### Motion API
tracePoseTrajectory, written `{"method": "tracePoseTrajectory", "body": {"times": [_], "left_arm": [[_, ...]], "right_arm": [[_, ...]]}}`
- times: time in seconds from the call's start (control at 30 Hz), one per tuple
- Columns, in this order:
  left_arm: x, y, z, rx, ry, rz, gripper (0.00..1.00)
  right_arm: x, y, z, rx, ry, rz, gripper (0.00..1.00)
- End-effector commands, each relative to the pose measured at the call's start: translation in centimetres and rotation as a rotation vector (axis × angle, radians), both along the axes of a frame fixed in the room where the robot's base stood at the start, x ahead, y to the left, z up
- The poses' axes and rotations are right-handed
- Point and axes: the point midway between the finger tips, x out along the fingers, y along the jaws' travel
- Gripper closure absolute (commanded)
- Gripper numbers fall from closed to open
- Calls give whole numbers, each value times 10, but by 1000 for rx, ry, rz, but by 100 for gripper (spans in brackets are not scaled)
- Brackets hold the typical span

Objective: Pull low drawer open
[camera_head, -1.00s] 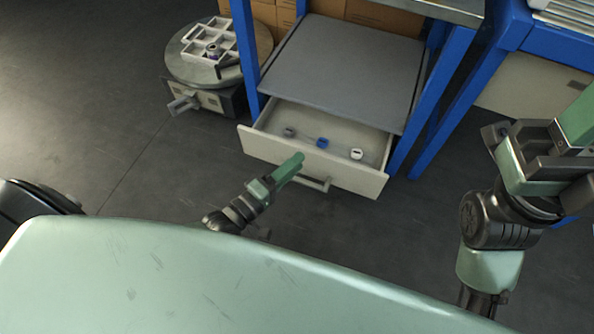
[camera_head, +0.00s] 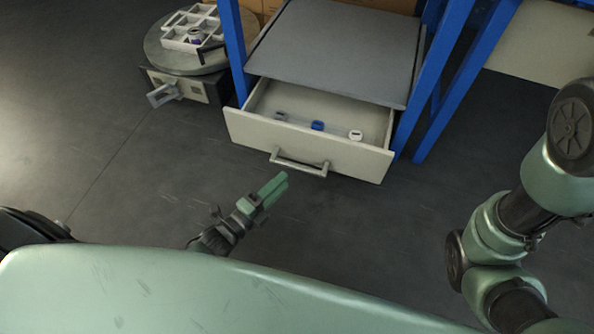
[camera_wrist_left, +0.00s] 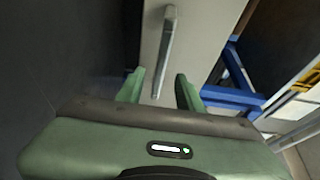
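The low drawer (camera_head: 240,129) stands pulled out under the grey shelf of the blue frame. Its front carries a bar handle (camera_head: 298,164), which also shows beyond the fingers in the left wrist view (camera_wrist_left: 168,40). My left gripper (camera_head: 279,184) is in front of and below the handle, apart from it. In the left wrist view its two green fingers (camera_wrist_left: 160,84) are spread with nothing held between them. My right arm shows at the right edge, but its gripper is out of view.
Inside the drawer lie a grey item (camera_head: 281,116), a blue item (camera_head: 317,126) and a white item (camera_head: 355,135). A round table (camera_head: 160,55) with a white divided tray (camera_head: 180,42) stands at left. Blue legs (camera_head: 440,85) flank the drawer. The floor in front is clear.

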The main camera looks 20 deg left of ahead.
Motion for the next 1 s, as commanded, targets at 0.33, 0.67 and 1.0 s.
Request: {"method": "tracePoseTrajectory", "body": {"times": [0.33,0.67,1.0], "left_arm": [[47,-21,-2,2,-7,-1,64],[69,-31,1,1,-3,0,64],[69,-31,1,1,-3,0,100]], "right_arm": [[-1,0,-29,0,-2,0,64],[-1,0,-39,0,-3,0,64],[-1,0,-38,0,-3,0,64]]}}
